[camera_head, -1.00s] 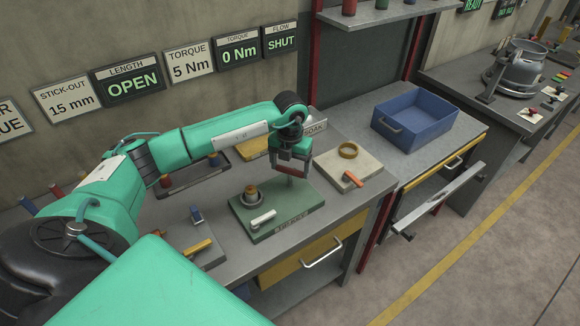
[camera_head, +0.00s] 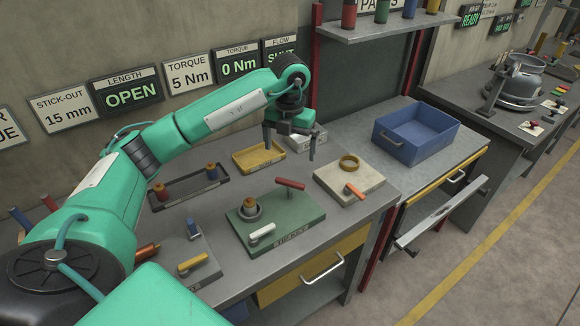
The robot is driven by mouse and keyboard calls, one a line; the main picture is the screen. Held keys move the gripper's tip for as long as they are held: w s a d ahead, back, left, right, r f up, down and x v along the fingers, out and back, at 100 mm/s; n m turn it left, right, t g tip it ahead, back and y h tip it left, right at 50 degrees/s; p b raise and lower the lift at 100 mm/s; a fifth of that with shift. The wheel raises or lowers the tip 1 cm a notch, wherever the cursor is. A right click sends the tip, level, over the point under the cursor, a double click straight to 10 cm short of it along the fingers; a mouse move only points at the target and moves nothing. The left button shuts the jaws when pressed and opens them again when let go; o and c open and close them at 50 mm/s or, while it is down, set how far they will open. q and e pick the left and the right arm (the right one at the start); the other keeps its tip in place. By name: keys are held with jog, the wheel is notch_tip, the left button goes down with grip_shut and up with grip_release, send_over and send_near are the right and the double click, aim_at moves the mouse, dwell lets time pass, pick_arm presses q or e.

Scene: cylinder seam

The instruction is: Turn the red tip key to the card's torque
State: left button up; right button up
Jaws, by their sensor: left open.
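The red tip key (camera_head: 290,184), a short red bar handle, lies level atop a short post on the green plate (camera_head: 290,215). The plate also carries a grey collar with a brass-coloured plug (camera_head: 249,208) and a white-handled key (camera_head: 262,234). My left gripper (camera_head: 290,152) is open and empty, above and behind the red key and apart from it. The torque card (camera_head: 188,73) on the wall reads 5 Nm. The torque display (camera_head: 237,65) beside it reads 0 Nm. My right gripper is not in view.
A pale block with a brass ring (camera_head: 349,162) and an orange handle stands right of the plate. A yellow tray (camera_head: 259,159) lies behind, a dark tray (camera_head: 188,187) behind left. A grey plate with a yellow handle (camera_head: 193,261) is front left. A blue bin (camera_head: 417,135) stands right.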

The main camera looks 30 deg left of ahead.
pick_arm(q)
jog(key=shift+r, duration=1.4)
jog(key=shift+f, duration=0.1)
